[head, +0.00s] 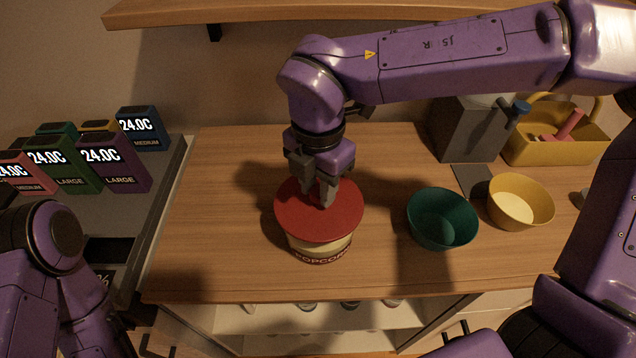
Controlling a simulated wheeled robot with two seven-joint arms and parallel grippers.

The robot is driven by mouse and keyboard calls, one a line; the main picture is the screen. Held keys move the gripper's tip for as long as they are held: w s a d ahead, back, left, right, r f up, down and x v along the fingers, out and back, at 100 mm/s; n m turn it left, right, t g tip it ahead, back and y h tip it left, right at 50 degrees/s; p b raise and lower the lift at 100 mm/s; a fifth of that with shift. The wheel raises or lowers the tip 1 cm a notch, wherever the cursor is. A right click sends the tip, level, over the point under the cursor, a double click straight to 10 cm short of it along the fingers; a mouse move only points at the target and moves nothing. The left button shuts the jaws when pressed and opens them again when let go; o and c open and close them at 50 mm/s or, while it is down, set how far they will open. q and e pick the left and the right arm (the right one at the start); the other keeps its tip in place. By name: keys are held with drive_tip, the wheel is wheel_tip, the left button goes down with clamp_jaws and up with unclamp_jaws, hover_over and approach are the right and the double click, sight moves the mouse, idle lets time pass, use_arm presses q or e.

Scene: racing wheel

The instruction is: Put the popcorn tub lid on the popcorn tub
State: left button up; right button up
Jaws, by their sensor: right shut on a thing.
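The popcorn tub (322,250) stands upright on the wooden counter, cream with a dark label band reading POPCORN. The red round popcorn tub lid (297,222) lies over the tub's mouth and hides its rim. I cannot tell whether the lid is fully seated or slightly above it. My right gripper (325,199) points down at the middle of the lid and is shut on the lid's grip, which the fingers hide. My left arm shows at the lower left, but its gripper is not in view.
A green bowl (442,222) and a yellow bowl (520,203) stand to the right. Behind them are a grey box (468,130) and a yellow basket (552,149). Several colored boxes (113,165) stand at the left. The counter (215,215) left of the tub is clear.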

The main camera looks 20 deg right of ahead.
drive_tip(key=o, duration=1.1)
drive_tip(key=shift+r, duration=0.1)
wheel_tip(320, 180, up, 10)
drive_tip(key=shift+r+b, duration=0.2)
drive_tip(key=shift+b, duration=0.15)
